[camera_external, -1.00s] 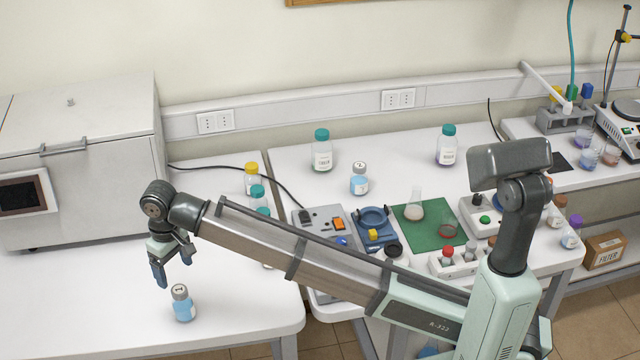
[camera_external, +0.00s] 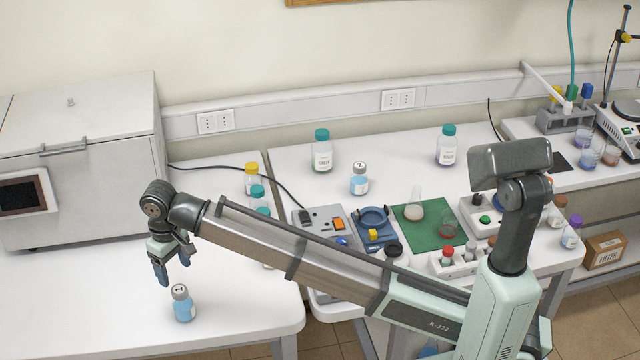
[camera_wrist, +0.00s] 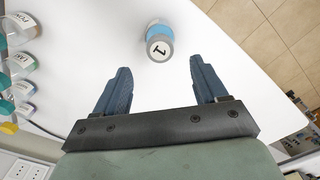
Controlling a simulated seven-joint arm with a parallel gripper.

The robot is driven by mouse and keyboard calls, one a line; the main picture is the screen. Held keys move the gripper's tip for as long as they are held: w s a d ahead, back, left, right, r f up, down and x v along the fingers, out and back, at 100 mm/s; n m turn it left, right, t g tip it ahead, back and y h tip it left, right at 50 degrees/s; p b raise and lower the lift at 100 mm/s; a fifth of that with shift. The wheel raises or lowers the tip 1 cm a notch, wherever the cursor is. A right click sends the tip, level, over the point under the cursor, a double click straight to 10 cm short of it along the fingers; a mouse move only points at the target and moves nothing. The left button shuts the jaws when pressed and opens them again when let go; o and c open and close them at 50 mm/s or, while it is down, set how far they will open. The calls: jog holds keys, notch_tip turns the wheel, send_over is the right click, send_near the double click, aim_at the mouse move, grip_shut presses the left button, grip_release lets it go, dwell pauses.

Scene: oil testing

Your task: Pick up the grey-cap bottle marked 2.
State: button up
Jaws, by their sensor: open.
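A bottle with a grey cap and light blue contents (camera_external: 359,184) stands upright on the right-hand bench, with a mark on its cap that looks like a 2. A similar blue bottle with a grey cap (camera_external: 183,308) stands near the front of the left table. Its cap reads 1 in the wrist view (camera_wrist: 159,47). My gripper (camera_external: 174,264) is open and empty above the left table, close to the bottle marked 1. In the wrist view my gripper (camera_wrist: 160,68) has its fingers apart, with that bottle beyond the fingertips and not between them.
A yellow-cap bottle (camera_external: 251,180) and teal-cap bottles (camera_external: 257,193) stand along the left table's right side, partly behind my arm. Teal-cap bottles (camera_external: 322,152) stand at the back of the right bench. A green mat (camera_external: 430,235) and devices fill its front. A large grey box (camera_external: 85,185) stands left.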

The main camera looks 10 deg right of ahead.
notch_tip(320, 180, up, 6)
jog(key=f, duration=0.1)
jog(key=w+d+f+m+t, duration=0.2)
jog(key=w+d+m+t, duration=0.15)
jog(key=w+d, duration=0.75)
jog(key=w+d+f+m+t, duration=0.1)
jog(key=w+d+m+t, duration=0.25)
jog(key=w+d, duration=0.7)
jog(key=w+d+r+m+t+h, duration=0.1)
jog(key=w+d+m+t+h, duration=0.2)
jog(key=d, duration=1.2)
jog(key=w+d+r+m+t+h, duration=0.1)
jog(key=w+d+m+t+h, duration=0.2)
jog(key=d, duration=1.1)
send_near(358, 166)
jog(key=shift+m+y, duration=0.3)
jog(key=shift+d+x, duration=0.2)
jog(key=shift+x, duration=5.15)
jog(key=shift+s+r, duration=0.1)
